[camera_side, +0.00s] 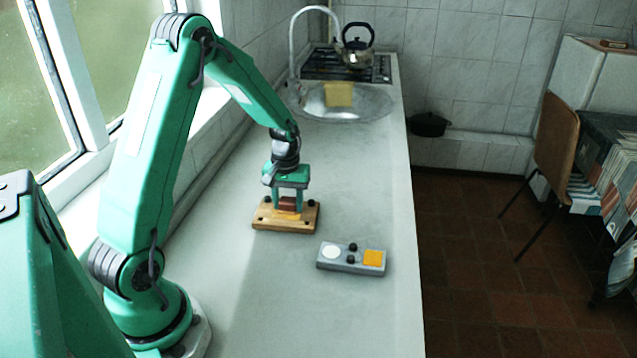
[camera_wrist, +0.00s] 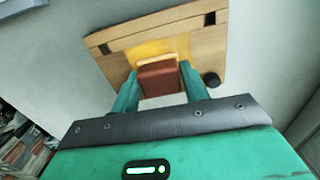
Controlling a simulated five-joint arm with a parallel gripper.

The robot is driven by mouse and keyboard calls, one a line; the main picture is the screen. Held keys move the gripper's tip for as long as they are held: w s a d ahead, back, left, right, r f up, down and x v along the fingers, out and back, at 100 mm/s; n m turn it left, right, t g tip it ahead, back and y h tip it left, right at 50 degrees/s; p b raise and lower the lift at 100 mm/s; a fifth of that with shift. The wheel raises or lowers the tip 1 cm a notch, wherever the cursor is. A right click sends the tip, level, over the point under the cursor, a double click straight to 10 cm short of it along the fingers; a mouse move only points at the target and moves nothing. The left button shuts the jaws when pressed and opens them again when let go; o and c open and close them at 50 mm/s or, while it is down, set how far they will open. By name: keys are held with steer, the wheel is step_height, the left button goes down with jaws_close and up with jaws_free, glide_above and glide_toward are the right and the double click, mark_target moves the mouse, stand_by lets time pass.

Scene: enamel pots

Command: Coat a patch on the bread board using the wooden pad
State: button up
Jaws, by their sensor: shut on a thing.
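The bread board (camera_side: 270,221) is a light wooden slab with dark knobs at its corners, lying on the counter. It also fills the upper middle of the wrist view (camera_wrist: 205,38). My gripper (camera_side: 287,205) is over the board with its fingers pointing down, shut on the reddish-brown wooden pad (camera_wrist: 160,80). The pad has a paler orange-yellow layer at its lower edge and is at or just above the board; I cannot tell if they touch. A yellow-orange patch (camera_wrist: 150,50) shows on the board beside the pad. The pad's underside is hidden.
A grey tray (camera_side: 350,270) with a white round spot, an orange square (camera_side: 375,257) and two dark knobs lies right of the board, nearer the camera. A sink (camera_side: 350,112), a kettle (camera_side: 357,55) and a stove are at the far end. The counter between is clear.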

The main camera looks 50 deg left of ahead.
mark_target(272, 209)
steer(key=shift+s+a, duration=0.25)
steer(key=shift+s, duration=0.05)
steer(key=shift+s+a+r, duration=0.1)
steer(key=shift+s+a, duration=1.1)
steer(key=shift+s, duration=0.1)
steer(key=shift+r, duration=3)
steer(key=shift+r, duration=0.15)
steer(key=shift+r, duration=1.35)
steer(key=shift+n, duration=0.3)
steer(key=n, duration=0.5)
steer(key=f+n, duration=0.1)
steer(key=n, duration=0.2)
steer(key=shift+s+d+f, duration=0.1)
steer(key=shift+s+d, duration=0.15)
steer(key=shift+d, duration=0.05)
